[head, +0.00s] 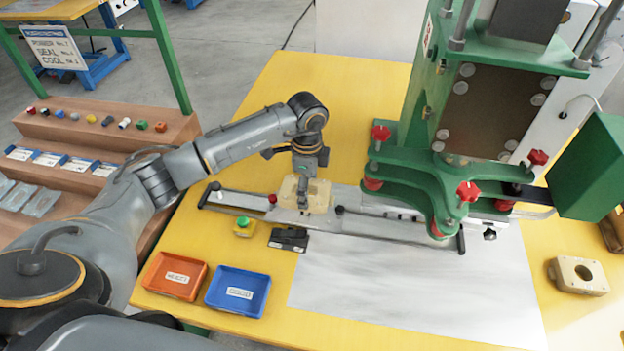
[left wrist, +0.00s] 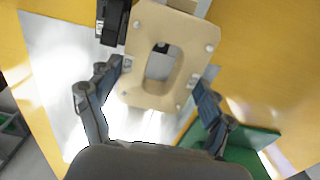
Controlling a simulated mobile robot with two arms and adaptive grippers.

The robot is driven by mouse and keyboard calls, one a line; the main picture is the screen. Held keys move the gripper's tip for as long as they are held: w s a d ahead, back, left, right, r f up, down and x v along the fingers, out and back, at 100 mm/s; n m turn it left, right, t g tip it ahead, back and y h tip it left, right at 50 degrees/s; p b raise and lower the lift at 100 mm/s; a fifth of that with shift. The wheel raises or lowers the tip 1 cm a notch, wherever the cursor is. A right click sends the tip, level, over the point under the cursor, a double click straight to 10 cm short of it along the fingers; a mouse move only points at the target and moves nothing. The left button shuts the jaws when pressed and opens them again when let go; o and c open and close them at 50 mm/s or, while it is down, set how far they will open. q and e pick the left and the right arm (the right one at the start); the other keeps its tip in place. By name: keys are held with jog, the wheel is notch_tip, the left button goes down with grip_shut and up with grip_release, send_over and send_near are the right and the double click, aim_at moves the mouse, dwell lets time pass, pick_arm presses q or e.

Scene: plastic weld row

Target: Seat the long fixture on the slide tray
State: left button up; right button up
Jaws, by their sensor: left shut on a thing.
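The long fixture is a beige block (head: 316,197) with an oval opening, seen in the head view at the middle of the slide tray. My left gripper (head: 303,182) comes down on it from above and is shut on it. In the left wrist view the fixture (left wrist: 137,62) lies between the two fingers of my left gripper (left wrist: 162,82), one finger at each side. The slide tray (head: 238,198) is a grey metal plate running toward the green press. I cannot tell whether the fixture touches the tray or hangs just above it. My right gripper is not in view.
The green press (head: 405,150) with red knobs stands to the right. A yellow-green button box (head: 244,227) and a black device (head: 288,240) sit in front of the tray. Orange (head: 158,284) and blue (head: 258,306) bins are nearer. Another beige fixture (head: 594,281) lies at right.

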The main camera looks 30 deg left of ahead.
pick_arm(q)
notch_tip(320, 180, down, 3)
jog(key=shift+r+b, duration=0.2)
jog(key=shift+b, duration=0.7)
jog(key=shift+f+b, duration=0.75)
jog(key=shift+f, duration=0.4)
jog(key=shift+r, duration=0.1)
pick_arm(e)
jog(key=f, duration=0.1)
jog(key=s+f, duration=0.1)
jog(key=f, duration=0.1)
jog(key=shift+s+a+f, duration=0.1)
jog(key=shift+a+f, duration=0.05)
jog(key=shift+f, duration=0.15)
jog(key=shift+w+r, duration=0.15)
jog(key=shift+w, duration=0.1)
pick_arm(q)
jog(key=shift+p, duration=0.35)
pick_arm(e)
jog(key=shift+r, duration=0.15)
pick_arm(q)
jog(key=shift+f, duration=0.55)
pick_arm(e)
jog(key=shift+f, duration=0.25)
pick_arm(q)
jog(key=o, duration=1.3)
